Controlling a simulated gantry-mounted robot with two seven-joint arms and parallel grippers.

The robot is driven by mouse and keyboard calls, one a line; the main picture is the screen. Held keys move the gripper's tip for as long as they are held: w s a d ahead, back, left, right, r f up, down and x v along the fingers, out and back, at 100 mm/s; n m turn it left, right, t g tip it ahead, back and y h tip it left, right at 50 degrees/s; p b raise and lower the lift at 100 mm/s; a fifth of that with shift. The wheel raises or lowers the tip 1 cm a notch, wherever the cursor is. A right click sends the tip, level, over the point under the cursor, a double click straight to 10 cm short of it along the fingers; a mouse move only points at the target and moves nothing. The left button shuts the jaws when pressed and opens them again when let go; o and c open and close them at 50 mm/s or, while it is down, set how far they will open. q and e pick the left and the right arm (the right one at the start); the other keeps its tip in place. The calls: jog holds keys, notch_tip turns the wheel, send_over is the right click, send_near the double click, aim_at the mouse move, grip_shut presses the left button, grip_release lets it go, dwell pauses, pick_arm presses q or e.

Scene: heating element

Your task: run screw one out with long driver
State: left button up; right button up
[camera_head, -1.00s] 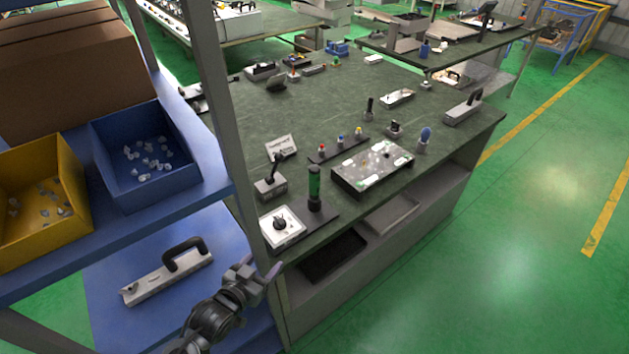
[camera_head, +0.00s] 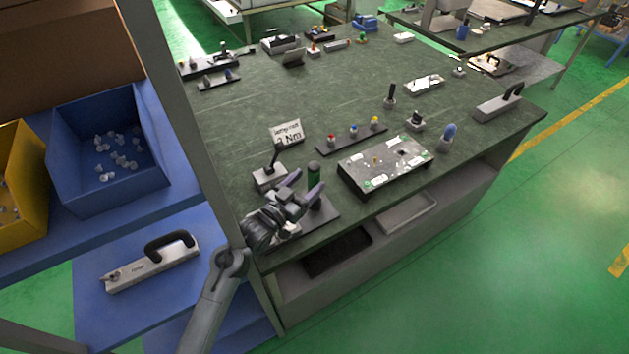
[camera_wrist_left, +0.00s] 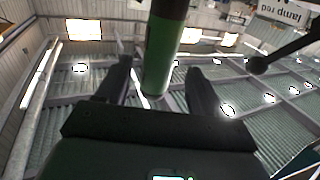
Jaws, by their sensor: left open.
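A green cylindrical handle, likely the long driver (camera_head: 314,170), stands upright at the bench's near left corner. My left gripper (camera_head: 306,186) is open around or just beside it; the wrist view shows the green handle (camera_wrist_left: 165,50) between the open fingers (camera_wrist_left: 160,75), with no clear contact. The driver's lower part is hidden by the gripper. A flat unit (camera_head: 385,166) with a light top and dark sides, likely the heating element, lies right of it. Its screws are too small to tell which is screw one. My right gripper is not in view.
A dark strip with red, blue and yellow knobs (camera_head: 352,136) lies behind the unit. The bench middle (camera_head: 270,95) is mostly clear.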

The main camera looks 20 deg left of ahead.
aim_at(318, 171)
pick_arm(q)
jog(key=shift+r+b+x, duration=0.2)
jog(key=shift+b+x, duration=0.15)
jog(key=shift+x, duration=2.4)
jog(key=shift+d, duration=0.1)
jog(key=shift+s, duration=0.1)
jog(key=shift+r, duration=0.1)
grip_shut()
